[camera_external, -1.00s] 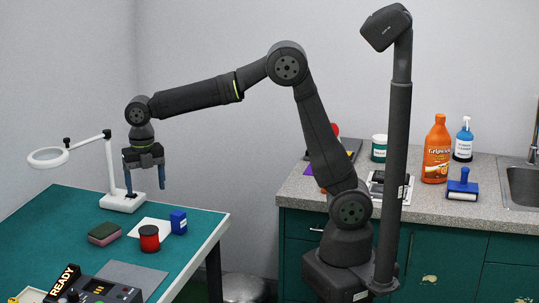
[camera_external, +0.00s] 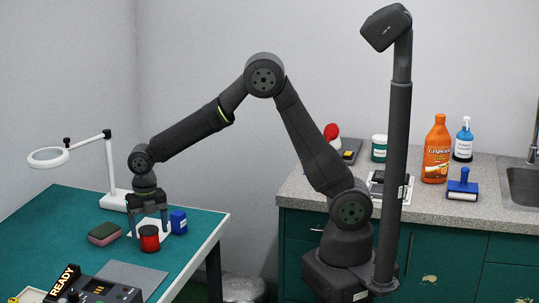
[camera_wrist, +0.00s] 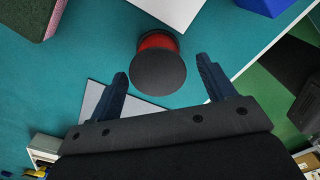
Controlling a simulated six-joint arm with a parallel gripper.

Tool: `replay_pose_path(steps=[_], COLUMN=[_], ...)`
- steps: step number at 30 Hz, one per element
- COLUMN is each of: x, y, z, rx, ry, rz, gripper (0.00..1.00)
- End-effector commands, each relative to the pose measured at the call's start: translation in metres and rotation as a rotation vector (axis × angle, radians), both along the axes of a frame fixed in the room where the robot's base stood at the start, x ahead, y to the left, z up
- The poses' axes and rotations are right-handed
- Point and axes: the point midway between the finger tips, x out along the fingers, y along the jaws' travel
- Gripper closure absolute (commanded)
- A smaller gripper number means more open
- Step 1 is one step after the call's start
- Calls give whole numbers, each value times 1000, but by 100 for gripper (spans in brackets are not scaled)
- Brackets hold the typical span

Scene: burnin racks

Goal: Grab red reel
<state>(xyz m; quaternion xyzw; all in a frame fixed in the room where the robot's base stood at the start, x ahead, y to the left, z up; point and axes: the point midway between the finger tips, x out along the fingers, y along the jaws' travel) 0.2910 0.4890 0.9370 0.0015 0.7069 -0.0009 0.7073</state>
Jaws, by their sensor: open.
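The red reel (camera_external: 149,240), with dark end discs, stands upright on the teal table (camera_external: 60,225). In the wrist view the reel (camera_wrist: 157,41) shows mostly its dark top disc, with red beneath the far rim. My gripper (camera_external: 149,229) is open and low over the table, close to the reel. In the wrist view my gripper (camera_wrist: 163,82) has its two blue-grey fingers spread, with the reel centred just beyond the gap between the tips. I see no contact between the fingers and the reel.
A blue box (camera_external: 178,222) stands right of the reel, beside a white sheet (camera_external: 139,227). A green-and-maroon sponge (camera_external: 104,234) lies to the left. A grey mat (camera_external: 130,274) and a device with a READY sign (camera_external: 64,281) are in front. A magnifier lamp (camera_external: 113,198) stands behind.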

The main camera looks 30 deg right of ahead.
Motion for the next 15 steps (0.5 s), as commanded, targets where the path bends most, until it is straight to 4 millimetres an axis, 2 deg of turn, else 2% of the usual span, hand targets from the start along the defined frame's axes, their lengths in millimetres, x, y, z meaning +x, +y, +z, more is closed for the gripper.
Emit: replay_pose_path(steps=[6,14,15], x=[1,2,2], y=[2,2,2], z=[-33,-37,-37], rx=[-3,-1,-1], ry=[2,0,0], rz=[0,0,0], gripper=[24,24,32])
